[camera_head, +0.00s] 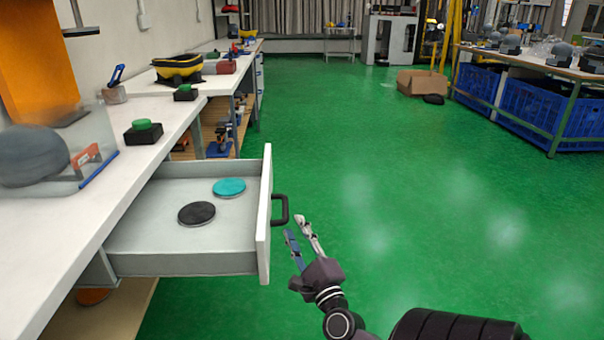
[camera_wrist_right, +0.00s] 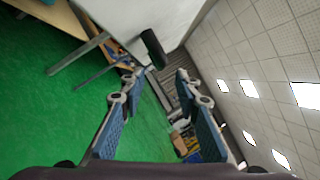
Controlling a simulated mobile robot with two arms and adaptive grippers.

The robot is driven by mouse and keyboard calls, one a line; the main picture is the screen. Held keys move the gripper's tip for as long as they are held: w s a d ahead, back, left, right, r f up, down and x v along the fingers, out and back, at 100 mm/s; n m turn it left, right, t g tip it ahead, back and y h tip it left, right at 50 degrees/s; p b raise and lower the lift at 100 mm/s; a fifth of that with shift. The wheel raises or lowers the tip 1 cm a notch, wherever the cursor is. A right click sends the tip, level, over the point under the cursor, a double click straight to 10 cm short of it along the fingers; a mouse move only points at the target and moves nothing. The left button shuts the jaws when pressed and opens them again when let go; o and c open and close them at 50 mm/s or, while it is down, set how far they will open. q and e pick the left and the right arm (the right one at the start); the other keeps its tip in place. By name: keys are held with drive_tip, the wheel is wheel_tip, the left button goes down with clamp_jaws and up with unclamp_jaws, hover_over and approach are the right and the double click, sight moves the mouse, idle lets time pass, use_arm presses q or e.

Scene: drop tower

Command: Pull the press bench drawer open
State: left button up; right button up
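The press bench drawer (camera_head: 190,262) is pulled out from under the white bench top in the head view. A black disc (camera_head: 197,213) and a teal disc (camera_head: 229,187) lie flat inside it. Its dark handle (camera_head: 281,211) is on the white front panel (camera_head: 265,215). My right gripper (camera_head: 294,228) is just off the handle, to its right and nearer the camera. In the right wrist view the fingers (camera_wrist_right: 156,80) are spread with nothing between them, and the handle (camera_wrist_right: 153,48) shows beyond the fingertips. My left gripper is not in view.
The bench top (camera_head: 75,215) holds a grey ball (camera_head: 32,156) by a clear panel and a green button on a black box (camera_head: 143,131). The green floor (camera_head: 400,200) right of the drawer is clear. A cardboard box (camera_head: 421,83) and blue crates (camera_head: 530,110) stand farther back.

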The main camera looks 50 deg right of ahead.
drive_tip(key=shift+v, duration=2.1)
drive_tip(key=shift+f, duration=0.1)
